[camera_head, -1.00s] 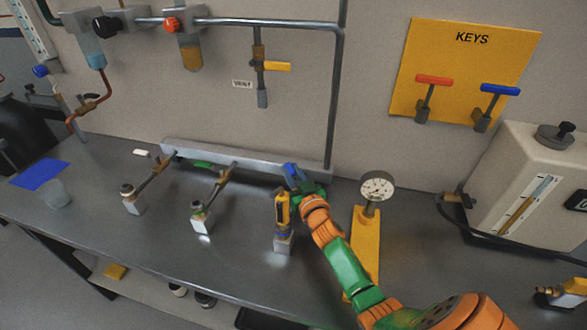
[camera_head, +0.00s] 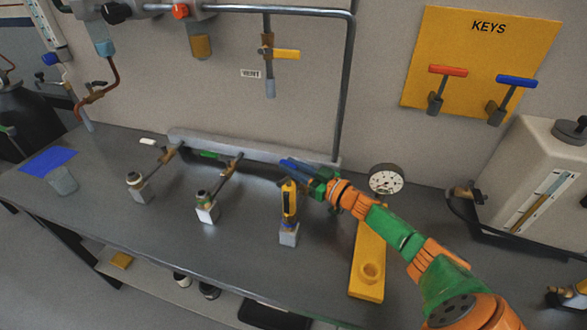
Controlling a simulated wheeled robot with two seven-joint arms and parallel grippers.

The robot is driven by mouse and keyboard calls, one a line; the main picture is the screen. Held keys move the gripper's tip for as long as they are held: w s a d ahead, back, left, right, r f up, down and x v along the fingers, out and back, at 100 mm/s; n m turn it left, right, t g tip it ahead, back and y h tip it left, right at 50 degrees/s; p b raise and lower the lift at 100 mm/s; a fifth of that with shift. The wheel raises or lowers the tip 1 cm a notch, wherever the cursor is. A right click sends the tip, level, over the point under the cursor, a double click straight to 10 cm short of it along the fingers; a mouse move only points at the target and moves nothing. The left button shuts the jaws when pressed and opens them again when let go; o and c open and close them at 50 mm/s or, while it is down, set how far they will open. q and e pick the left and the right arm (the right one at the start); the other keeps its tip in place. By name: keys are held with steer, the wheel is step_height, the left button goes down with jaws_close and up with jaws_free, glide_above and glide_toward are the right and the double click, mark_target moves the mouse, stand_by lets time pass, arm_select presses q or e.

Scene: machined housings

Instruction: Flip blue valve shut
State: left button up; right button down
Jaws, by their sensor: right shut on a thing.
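The blue valve handle (camera_head: 293,163) is on the rightmost branch of the grey manifold (camera_head: 255,152) on the bench. It looks slanted, from upper left to lower right. My right gripper (camera_head: 310,177) reaches in from the lower right and is shut on the blue handle. The fingers hide part of the handle and the valve body under it. Below stands a yellow instrument (camera_head: 289,204) above a pale block. My left gripper is not in view.
The green valve handle (camera_head: 209,155) and white valve handle (camera_head: 147,141) are further left on the manifold. A dial gauge (camera_head: 386,180) and yellow stand (camera_head: 368,250) are close to my right arm. The bench front is mostly clear.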

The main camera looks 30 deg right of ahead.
stand_by(0.3)
steer(key=c, duration=0.7)
jaws_free()
steer(key=shift+c, duration=0.2)
steer(key=shift+r, duration=0.1)
